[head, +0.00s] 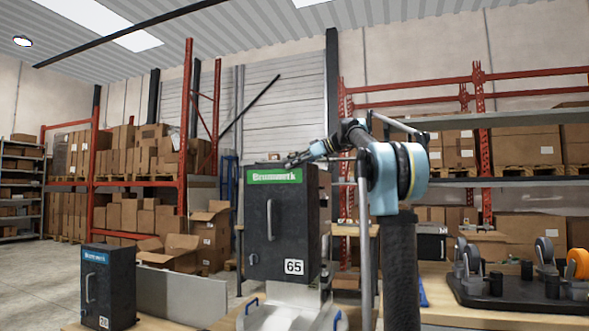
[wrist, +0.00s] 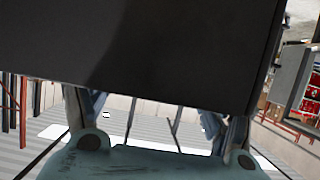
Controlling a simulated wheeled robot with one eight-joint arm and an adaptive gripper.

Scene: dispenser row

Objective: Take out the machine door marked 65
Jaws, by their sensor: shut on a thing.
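The machine door marked 65 (head: 285,235) is a dark, box-like piece with a green name strip along its top, a pale vertical handle and a white number label low on its front. It is upright near the middle of the head view. My gripper (head: 306,157) reaches its upper edge from the right and is shut on it; the fingertips are partly hidden. In the wrist view, the door's dark face (wrist: 140,45) fills the top of the picture, close to my gripper (wrist: 155,115). I cannot tell whether the door touches the pale metal unit below.
The pale metal unit (head: 288,312) with blue handles stands below the door. A smaller dark machine marked 28 (head: 108,287) stands at left beside a grey panel (head: 180,295). A black tray (head: 520,298) with wheels lies on the right table. Racks of cartons stand behind.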

